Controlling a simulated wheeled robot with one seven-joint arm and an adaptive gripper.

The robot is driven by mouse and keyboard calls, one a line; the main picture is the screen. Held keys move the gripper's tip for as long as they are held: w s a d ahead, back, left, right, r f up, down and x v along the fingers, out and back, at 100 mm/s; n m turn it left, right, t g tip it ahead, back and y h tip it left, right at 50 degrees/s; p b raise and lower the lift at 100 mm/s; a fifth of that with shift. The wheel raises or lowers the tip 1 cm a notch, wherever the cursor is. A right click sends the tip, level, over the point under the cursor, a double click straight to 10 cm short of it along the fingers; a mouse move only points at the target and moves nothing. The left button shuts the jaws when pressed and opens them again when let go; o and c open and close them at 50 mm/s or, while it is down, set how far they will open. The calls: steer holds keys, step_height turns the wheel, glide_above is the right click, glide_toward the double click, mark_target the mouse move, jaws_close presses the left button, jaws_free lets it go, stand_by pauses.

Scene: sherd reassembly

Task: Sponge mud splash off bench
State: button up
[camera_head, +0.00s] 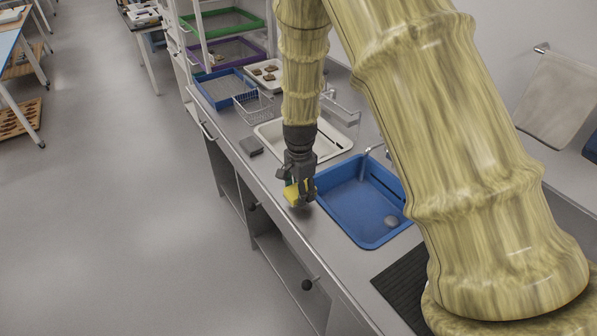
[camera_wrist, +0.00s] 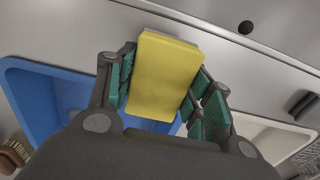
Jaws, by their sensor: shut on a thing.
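My gripper (camera_head: 298,187) is shut on a yellow sponge (camera_head: 291,195), low over the front strip of the grey bench (camera_head: 325,244), left of the blue basin. In the wrist view, the sponge (camera_wrist: 166,75) sits between the green-padded fingers of my gripper (camera_wrist: 165,90). I cannot tell whether the sponge touches the bench. I cannot make out a clear mud splash; a small brownish patch shows close under the sponge in the head view, and the gripper and sponge hide part of the bench there.
A blue basin (camera_head: 345,208) with a tap is just right of my gripper. Behind are a white basin (camera_head: 335,143), a wire rack (camera_head: 252,106) and a blue tray (camera_head: 222,90). A dark grey block (camera_head: 251,146) lies near the front edge. A black ribbed mat (camera_head: 398,285) lies nearer.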

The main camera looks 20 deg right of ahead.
steer(key=shift+a+r, duration=0.15)
steer(key=shift+r, duration=0.55)
steer(key=shift+w+r+p, duration=0.2)
steer(key=shift+r+p, duration=0.4)
steer(key=shift+p, duration=0.25)
steer(key=shift+s+r+p, duration=0.15)
steer(key=shift+r+p, duration=0.75)
steer(key=shift+r, duration=0.35)
steer(key=shift+f, duration=0.1)
